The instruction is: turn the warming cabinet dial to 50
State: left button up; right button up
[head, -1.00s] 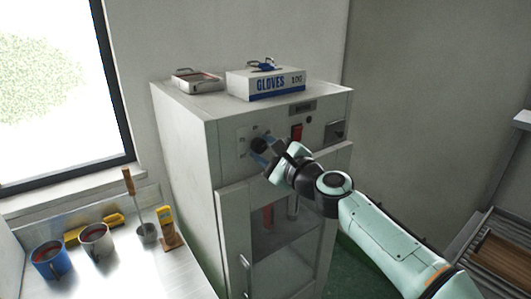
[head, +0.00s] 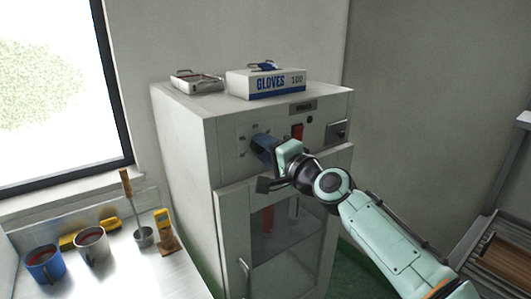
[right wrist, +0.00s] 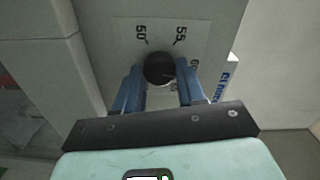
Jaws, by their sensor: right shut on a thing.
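The warming cabinet (head: 180,135) is a tall pale grey box with a control panel on its upper front. Its dial (right wrist: 158,68) is a dark round knob, seen in the right wrist view between my two blue fingers; in the head view the gripper hides most of it. The printed marks 50 (right wrist: 141,34) and 55 (right wrist: 181,36) stand above the knob, with further marks partly covered by the right finger. I cannot make out a pointer on the knob. My right gripper (head: 263,146) is shut on the dial; it also shows in the right wrist view (right wrist: 161,78). My left gripper is not in view.
A red switch (head: 297,132) sits right of the dial. A gloves box (head: 265,84) and a metal tray (head: 197,82) lie on top of the cabinet. Mugs, including a blue one (head: 44,265), and a ladle (head: 143,237) stand on the bench at left.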

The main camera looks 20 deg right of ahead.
jog(key=n+b, duration=0.2)
jog(key=n, duration=0.4)
jog(key=shift+f+n, duration=0.1)
jog(key=shift+n, duration=0.2)
jog(key=n+b, duration=0.2)
jog(key=n, duration=0.4)
jog(key=n+b, duration=0.1)
jog(key=n, duration=0.5)
jog(key=shift+n, duration=0.3)
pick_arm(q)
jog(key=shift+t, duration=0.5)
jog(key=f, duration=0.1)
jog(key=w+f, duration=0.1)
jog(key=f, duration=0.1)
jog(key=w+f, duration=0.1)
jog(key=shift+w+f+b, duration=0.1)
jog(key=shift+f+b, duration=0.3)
pick_arm(e)
jog(key=n, duration=0.6)
jog(key=shift+n, duration=0.3)
jog(key=o, duration=1.1)
jog(key=shift+c, duration=0.2)
jog(key=shift+s, duration=0.1)
